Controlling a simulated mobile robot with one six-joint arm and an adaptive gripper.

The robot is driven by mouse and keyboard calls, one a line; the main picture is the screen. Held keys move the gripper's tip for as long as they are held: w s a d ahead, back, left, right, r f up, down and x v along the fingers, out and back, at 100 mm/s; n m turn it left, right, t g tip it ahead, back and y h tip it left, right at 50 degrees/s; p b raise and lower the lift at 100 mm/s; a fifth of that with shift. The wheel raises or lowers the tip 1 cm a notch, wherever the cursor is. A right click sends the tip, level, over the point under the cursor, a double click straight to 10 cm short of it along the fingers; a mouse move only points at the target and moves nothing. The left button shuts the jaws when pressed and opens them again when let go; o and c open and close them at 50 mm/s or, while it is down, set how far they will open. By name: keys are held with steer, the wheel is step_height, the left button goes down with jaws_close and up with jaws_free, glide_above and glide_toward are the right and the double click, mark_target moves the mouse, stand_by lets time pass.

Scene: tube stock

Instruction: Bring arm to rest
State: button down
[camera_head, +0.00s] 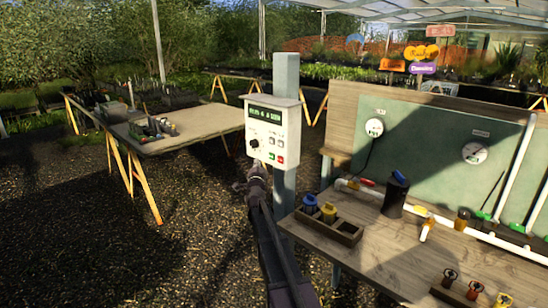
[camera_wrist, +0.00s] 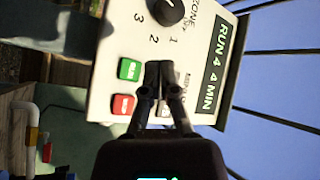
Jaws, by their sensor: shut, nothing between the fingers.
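My gripper (camera_head: 257,172) is shut and empty. In the head view it is at the lower front of a white control box (camera_head: 285,115) on a grey post, with my arm reaching up from the bottom. In the wrist view the closed fingertips (camera_wrist: 158,72) overlap the panel face beside the green button (camera_wrist: 130,69) and red button (camera_wrist: 123,104). They partly cover small buttons and print. I cannot tell whether the tips touch the panel. The dial (camera_wrist: 172,10) and lit display (camera_wrist: 213,65), which seems to read RUN and MIN, are in view.
A wooden bench (camera_head: 400,255) on the right carries a crate (camera_head: 345,232) with fittings, a dark jug (camera_head: 395,195) and white pipes. A trestle table (camera_head: 205,125) stands at the left. Gravel floor (camera_head: 80,220) at the lower left is open.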

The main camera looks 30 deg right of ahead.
stand_by(0.5)
steer(key=s+a+f+n+g+y+p, duration=0.1)
steer(key=s+a+f+n+g+y, duration=0.1)
steer(key=s+a+f+n+y, duration=0.35)
steer(key=s+a+f+n+g+y+p, duration=0.1)
steer(key=s+a+f+n+g+y, duration=0.15)
steer(key=a, duration=0.55)
steer(key=s+a+f+n+g+y+p, duration=0.1)
steer(key=s+a+f+n+g+y, duration=0.25)
steer(key=s+a, duration=0.2)
steer(key=s+a+f+n+g, duration=0.1)
steer(key=s+f+g, duration=0.1)
steer(key=s, duration=0.7)
steer(key=s+a+f+n+g+h+p, duration=0.1)
steer(key=s+a+f+n+g, duration=0.1)
steer(key=s+g, duration=0.3)
steer(key=s+a+f+n+g+h+p, duration=0.1)
steer(key=s+a+f+n+g, duration=0.1)
steer(key=s, duration=1.1)
steer(key=shift+f+g, duration=0.15)
steer(key=shift+g, duration=0.65)
